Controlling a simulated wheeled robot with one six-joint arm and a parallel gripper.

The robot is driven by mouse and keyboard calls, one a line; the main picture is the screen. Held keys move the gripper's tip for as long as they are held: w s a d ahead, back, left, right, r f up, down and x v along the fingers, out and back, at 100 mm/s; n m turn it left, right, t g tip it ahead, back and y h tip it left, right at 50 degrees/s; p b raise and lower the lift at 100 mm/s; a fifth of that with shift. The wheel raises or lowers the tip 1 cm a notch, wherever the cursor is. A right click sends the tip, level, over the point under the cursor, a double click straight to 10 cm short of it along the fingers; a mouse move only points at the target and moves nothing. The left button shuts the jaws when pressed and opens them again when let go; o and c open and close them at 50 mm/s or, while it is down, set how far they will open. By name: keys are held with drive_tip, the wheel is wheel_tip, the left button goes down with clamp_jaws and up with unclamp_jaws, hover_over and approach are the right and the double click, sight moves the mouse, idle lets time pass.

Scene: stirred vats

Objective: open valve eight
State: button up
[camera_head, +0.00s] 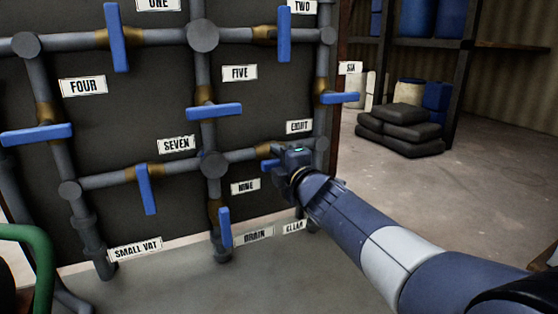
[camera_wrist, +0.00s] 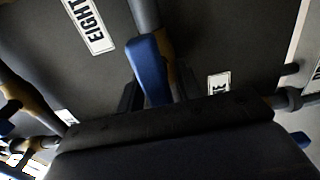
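Valve eight's blue handle (camera_head: 269,164) shows in the head view as a short stub left of my gripper, which hides the rest. Its label EIGHT (camera_head: 299,127) is just above. In the wrist view the handle (camera_wrist: 149,68) lies roughly along its grey pipe (camera_wrist: 145,14), in front of a brass fitting. My gripper (camera_head: 287,157) is at the handle. In the wrist view its dark fingers (camera_wrist: 158,93) stand on both sides of the handle. I cannot tell whether they press on it.
Valve nine's handle (camera_head: 224,227) hangs below left, valve seven's (camera_head: 147,189) farther left, and valve six's (camera_head: 340,98) is above right. Pipes cross the dark panel close to my gripper. Grey sacks (camera_head: 402,130) lie at the back right. The floor on the right is clear.

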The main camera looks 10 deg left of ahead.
drive_tip(key=shift+o, duration=0.7)
drive_tip(key=p+v, duration=0.1)
drive_tip(key=v, duration=0.9)
drive_tip(key=shift+s+d, duration=0.3)
drive_tip(key=shift+a, duration=0.1)
drive_tip(key=b+x, duration=0.1)
drive_tip(key=x, duration=1)
drive_tip(key=shift+s, duration=0.1)
